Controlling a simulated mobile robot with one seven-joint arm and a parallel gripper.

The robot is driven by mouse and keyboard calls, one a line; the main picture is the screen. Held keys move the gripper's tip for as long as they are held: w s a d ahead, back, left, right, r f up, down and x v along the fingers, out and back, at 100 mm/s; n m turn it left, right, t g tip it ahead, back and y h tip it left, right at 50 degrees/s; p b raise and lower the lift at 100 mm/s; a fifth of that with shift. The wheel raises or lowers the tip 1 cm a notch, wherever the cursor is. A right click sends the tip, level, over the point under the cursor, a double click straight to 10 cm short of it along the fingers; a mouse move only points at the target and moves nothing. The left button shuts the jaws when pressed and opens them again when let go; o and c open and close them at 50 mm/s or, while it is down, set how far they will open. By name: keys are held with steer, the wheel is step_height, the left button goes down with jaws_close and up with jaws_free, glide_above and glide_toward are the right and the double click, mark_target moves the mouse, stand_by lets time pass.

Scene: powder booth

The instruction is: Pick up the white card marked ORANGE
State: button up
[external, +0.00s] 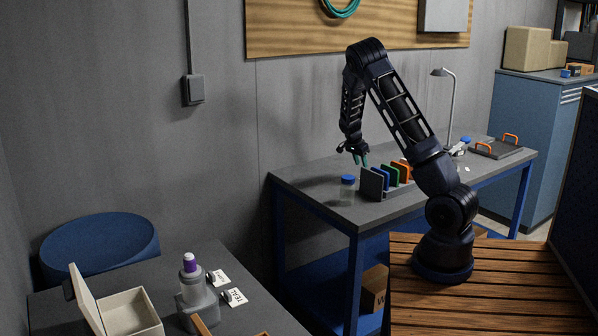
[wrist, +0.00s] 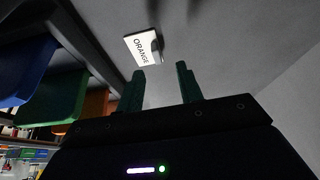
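The white card marked ORANGE (wrist: 142,47) lies on the grey table top in the wrist view, just beyond my fingertips, with a dark edge along its right side. I cannot make it out in the external view. My gripper (wrist: 162,76) is open, with two green fingers apart and nothing between them. In the external view my gripper (external: 357,160) points down over the back table, behind and left of the coloured panels. The card appears apart from both fingers.
A rack with grey, blue, green (external: 391,176) and orange panels stands right of my gripper, also close at left in the wrist view (wrist: 60,95). A blue-lidded jar (external: 347,192) stands nearby. The front table holds a purple-capped bottle (external: 190,283), a TEAL card (external: 236,297) and an open box (external: 130,313).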

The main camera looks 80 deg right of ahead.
mark_target(367, 177)
steer(key=shift+x, duration=2.8)
steer(key=shift+s+a, duration=0.15)
steer(key=shift+s, duration=0.05)
jaws_close()
